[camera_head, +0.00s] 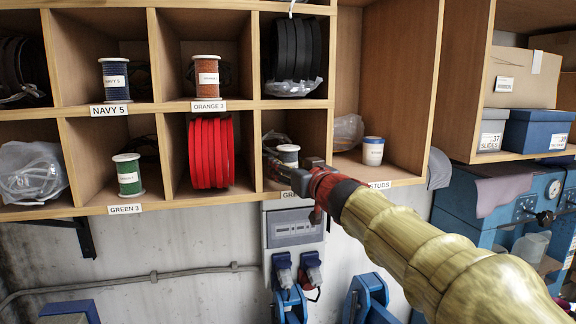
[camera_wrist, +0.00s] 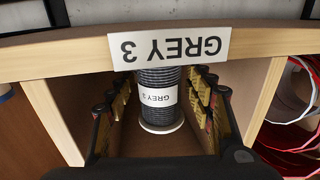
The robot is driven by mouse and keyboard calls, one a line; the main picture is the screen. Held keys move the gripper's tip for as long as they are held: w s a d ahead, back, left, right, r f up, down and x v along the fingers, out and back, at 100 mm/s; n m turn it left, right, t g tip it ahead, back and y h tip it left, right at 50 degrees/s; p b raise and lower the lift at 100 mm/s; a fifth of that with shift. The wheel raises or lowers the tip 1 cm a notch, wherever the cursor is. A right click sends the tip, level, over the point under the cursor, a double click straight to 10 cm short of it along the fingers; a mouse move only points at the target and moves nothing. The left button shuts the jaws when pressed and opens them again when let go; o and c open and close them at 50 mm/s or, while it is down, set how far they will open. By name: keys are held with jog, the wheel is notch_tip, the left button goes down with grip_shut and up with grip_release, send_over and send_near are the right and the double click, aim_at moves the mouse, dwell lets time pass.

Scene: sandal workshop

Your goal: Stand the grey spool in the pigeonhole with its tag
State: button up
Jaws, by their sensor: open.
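The grey spool (camera_wrist: 160,98), with a white GREY 3 label and a pale end flange, stands in a pigeonhole. Its white top also shows in the head view (camera_head: 288,148). The white GREY 3 tag (camera_wrist: 168,47) is on that pigeonhole's front edge and looks upside down in the wrist view, where it hides the spool's lower end. In the head view my arm partly covers the tag (camera_head: 290,195). My gripper (camera_head: 289,175) reaches into the pigeonhole. Its fingers (camera_wrist: 160,88) are open, one on each side of the spool, with narrow gaps visible.
The pigeonhole's wooden side walls stand close to my fingers. Red discs (camera_head: 211,152) fill the hole to the left; black discs (camera_head: 293,50) sit above. A white and blue cup (camera_head: 373,151) stands to the right. The green spool (camera_head: 128,175) is farther left.

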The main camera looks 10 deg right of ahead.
jog(key=shift+r, duration=0.1)
jog(key=shift+s+r, duration=0.1)
jog(key=shift+r, duration=0.05)
jog(key=s+d+p, duration=0.1)
jog(key=s+d, duration=0.1)
jog(key=s, duration=0.9)
jog(key=shift+s+p, duration=0.3)
